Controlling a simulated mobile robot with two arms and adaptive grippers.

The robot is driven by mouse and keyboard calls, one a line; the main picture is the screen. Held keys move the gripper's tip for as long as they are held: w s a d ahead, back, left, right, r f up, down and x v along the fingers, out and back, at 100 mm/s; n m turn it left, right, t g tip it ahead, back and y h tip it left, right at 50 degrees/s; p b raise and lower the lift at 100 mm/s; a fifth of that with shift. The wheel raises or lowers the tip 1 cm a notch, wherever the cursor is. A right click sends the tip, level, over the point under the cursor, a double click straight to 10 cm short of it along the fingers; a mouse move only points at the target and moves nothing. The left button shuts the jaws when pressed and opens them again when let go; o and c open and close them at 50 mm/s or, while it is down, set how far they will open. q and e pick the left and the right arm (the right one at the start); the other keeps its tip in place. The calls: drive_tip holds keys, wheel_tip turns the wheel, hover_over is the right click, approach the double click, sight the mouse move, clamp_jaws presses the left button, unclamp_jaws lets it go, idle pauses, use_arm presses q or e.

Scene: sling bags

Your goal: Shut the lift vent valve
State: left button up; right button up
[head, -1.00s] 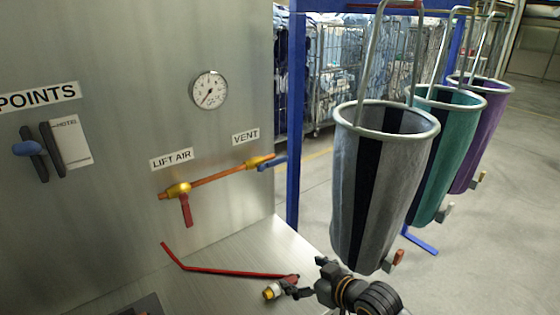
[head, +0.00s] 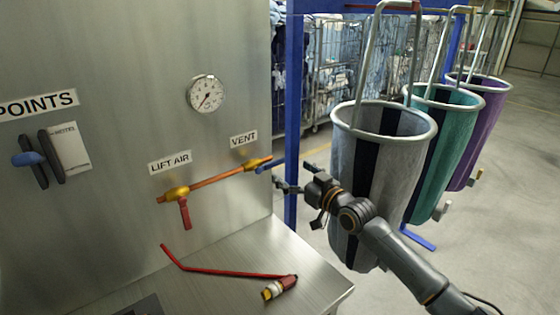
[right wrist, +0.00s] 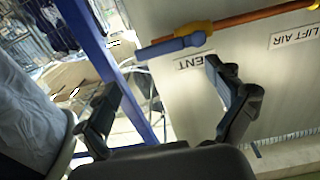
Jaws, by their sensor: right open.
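The vent valve (head: 253,164) is a yellow body at the right end of a copper pipe, under the VENT label (head: 244,138). Its blue handle (head: 270,165) points right, roughly in line with the pipe. My right gripper (head: 284,187) is just right of and below the handle, in front of the grey bag. In the right wrist view, my right gripper (right wrist: 160,77) is open and empty. The blue handle (right wrist: 172,46) lies beyond the fingertips, across the gap, apart from them. My left gripper is not in view.
The lift air valve (head: 177,192), with a red handle hanging down, sits at the pipe's left. A blue post (head: 296,110) stands just right of the vent handle. A grey bag (head: 350,190) hangs behind my right arm. A red hooked rod (head: 225,270) lies on the metal shelf.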

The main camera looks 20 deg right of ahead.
sight(276, 161)
drive_tip(key=shift+x, duration=2.8)
drive_tip(key=shift+s, duration=0.1)
drive_tip(key=shift+s+r, duration=0.1)
drive_tip(key=c, duration=1.7)
